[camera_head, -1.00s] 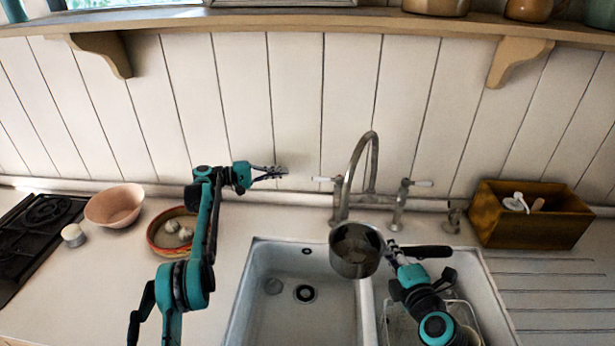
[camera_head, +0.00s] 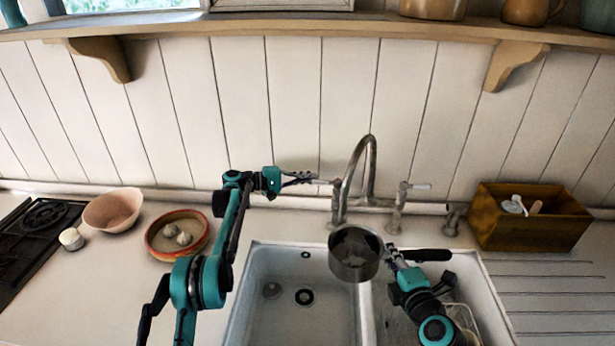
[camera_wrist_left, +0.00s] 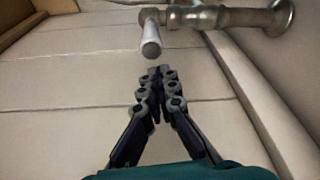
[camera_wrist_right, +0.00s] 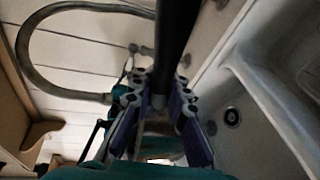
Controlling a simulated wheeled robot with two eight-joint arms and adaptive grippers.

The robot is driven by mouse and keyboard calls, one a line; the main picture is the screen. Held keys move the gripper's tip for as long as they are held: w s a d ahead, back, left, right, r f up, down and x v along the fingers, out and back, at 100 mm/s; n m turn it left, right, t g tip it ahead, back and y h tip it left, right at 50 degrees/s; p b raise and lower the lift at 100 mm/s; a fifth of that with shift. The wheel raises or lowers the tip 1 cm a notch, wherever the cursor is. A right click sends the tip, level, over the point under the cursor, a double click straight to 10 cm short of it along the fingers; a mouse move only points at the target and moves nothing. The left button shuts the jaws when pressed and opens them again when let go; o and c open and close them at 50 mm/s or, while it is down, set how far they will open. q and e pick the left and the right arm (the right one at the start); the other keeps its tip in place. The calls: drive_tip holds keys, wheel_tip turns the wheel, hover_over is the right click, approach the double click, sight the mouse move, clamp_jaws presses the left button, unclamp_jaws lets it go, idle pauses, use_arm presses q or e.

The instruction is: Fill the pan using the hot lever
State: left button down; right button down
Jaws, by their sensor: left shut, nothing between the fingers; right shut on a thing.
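The metal pan (camera_head: 354,268) hangs upright under the spout of the arched faucet (camera_head: 371,165), over the sink divider. My right gripper (camera_head: 394,252) is shut on the pan's black handle (camera_head: 430,254); the handle also shows in the right wrist view (camera_wrist_right: 176,40). My left gripper (camera_head: 312,178) is shut and empty at the left side of the faucet, close to the left lever. In the left wrist view the lever's white handle (camera_wrist_left: 150,38) is just beyond the shut fingertips (camera_wrist_left: 158,72), with a small apparent gap. The right lever (camera_head: 418,186) is untouched. No water stream is visible.
A double sink (camera_head: 290,325) lies below, with a rack in the right basin. A brown wooden box (camera_head: 520,230) stands at right. A pink bowl (camera_head: 112,210) and a red-rimmed dish (camera_head: 160,250) stand at left. A shelf (camera_head: 300,22) runs overhead.

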use_arm(q)
drive_tip(key=shift+s+r, duration=0.15)
drive_tip(key=shift+s, duration=0.65)
drive_tip(key=shift+s+n+t+y, duration=0.35)
drive_tip(key=shift+n+t, duration=0.25)
drive_tip(key=shift+t, duration=0.2)
drive_tip(key=s+d+n+t+y, duration=0.4)
drive_tip(key=s+n+t+y, duration=0.3)
drive_tip(key=s+t, duration=0.1)
drive_tip(key=shift+s+n+t, duration=0.3)
drive_tip(key=shift+s, duration=0.15)
drive_tip(key=shift+y, duration=0.25)
idle(0.3)
